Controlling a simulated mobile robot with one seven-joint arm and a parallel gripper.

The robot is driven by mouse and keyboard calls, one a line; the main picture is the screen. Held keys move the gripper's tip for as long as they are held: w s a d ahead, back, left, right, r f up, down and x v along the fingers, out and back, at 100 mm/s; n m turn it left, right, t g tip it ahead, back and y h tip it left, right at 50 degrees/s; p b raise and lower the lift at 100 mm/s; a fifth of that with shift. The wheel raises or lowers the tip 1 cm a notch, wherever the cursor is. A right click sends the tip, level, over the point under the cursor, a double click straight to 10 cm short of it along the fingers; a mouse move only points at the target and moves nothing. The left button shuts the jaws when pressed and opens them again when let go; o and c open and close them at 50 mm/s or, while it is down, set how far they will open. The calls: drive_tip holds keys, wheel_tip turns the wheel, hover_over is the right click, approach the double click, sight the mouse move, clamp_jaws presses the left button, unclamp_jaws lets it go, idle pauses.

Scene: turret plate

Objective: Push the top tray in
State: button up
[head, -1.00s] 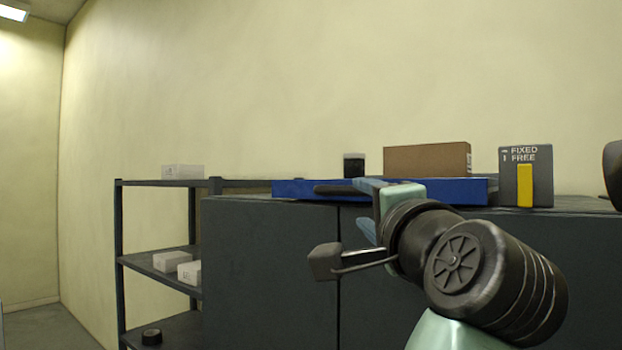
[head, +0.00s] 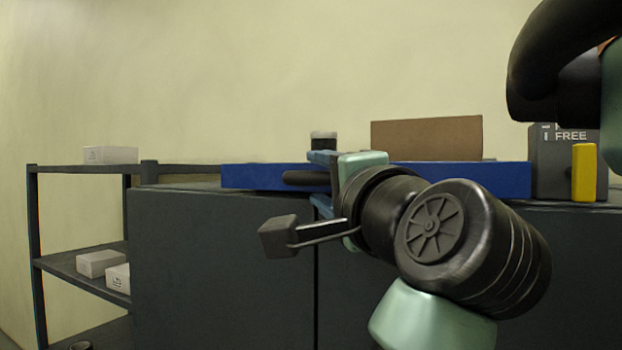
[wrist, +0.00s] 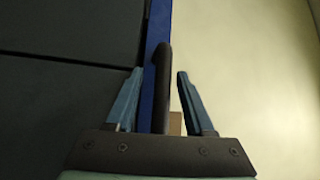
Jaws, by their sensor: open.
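The top tray is a blue slab (head: 265,176) lying on top of a dark cabinet. A dark bar handle (head: 300,178) is on its front face. It also shows in the wrist view (wrist: 161,75), with a strip of the blue tray (wrist: 156,28) beside it. My gripper (head: 322,181) is at the tray's front, with one blue finger above handle height and one below. In the wrist view my gripper (wrist: 160,78) is open, and the handle lies between its fingers with a gap to the right finger. Contact with the left finger is unclear. My wrist hides part of the tray.
A brown box (head: 426,138) and a small dark jar (head: 323,141) stand at the tray. A grey block marked "FREE" (head: 552,150) with a yellow lever (head: 584,172) is at right. Dark cabinet (head: 220,265) below; shelf rack (head: 85,262) with white boxes at left.

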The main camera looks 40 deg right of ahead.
drive_tip(key=shift+s+a+r, duration=0.1)
drive_tip(key=shift+s, duration=0.25)
drive_tip(key=shift+c, duration=0.7)
clamp_jaws()
idle(0.5)
